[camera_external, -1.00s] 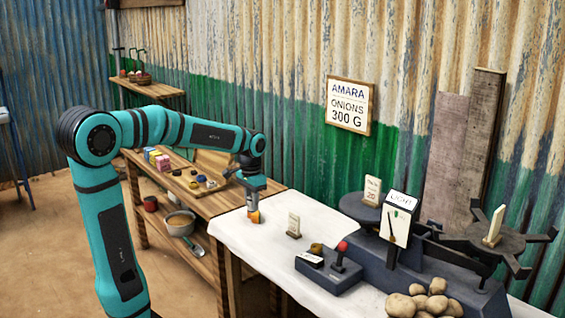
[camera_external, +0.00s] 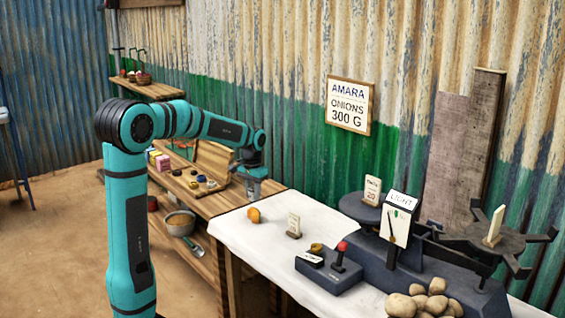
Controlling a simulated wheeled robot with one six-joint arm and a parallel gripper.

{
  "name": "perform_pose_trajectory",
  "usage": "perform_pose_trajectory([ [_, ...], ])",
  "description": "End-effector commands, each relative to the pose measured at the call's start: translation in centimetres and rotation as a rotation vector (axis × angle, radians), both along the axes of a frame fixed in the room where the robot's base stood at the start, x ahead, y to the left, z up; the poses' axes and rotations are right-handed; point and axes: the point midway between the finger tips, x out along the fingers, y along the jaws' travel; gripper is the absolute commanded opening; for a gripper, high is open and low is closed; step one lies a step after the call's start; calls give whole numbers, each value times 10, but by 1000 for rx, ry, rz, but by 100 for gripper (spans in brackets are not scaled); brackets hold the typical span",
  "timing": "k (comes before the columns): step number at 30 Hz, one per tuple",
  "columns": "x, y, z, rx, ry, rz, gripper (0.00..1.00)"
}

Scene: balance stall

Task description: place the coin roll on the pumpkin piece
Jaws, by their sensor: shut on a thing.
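The orange pumpkin piece (camera_external: 254,215) sits on the white cloth near the left end of the right-hand table. My gripper (camera_external: 252,193) points down just behind and above the pumpkin piece in the picture, near where the wooden table meets the cloth. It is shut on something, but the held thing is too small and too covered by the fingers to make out. I cannot pick out the coin roll with certainty. A gap shows between my gripper and the pumpkin piece.
A balance scale (camera_external: 390,262) with a "LIGHT" sign and a control box (camera_external: 328,272) with a red-knobbed lever stand to the right. A small card (camera_external: 294,225) stands on the cloth. Potatoes (camera_external: 420,301) lie in front.

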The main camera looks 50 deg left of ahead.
Motion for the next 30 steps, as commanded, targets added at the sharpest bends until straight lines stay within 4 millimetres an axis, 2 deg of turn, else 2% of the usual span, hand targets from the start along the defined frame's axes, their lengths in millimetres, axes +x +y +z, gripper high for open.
perform_pose_trajectory([
  [11, 0, 0, -37, 0, 1, 0, 0],
  [22, 0, 0, -41, 0, -1, 0, 0],
  [23, 0, 0, -41, 0, 0, 0, 28],
  [24, 0, 0, -41, 0, -1, 0, 36],
  [26, 0, 0, -41, 0, -1, 0, 48],
  [30, 0, 0, -41, 0, -1, -1, 48],
])
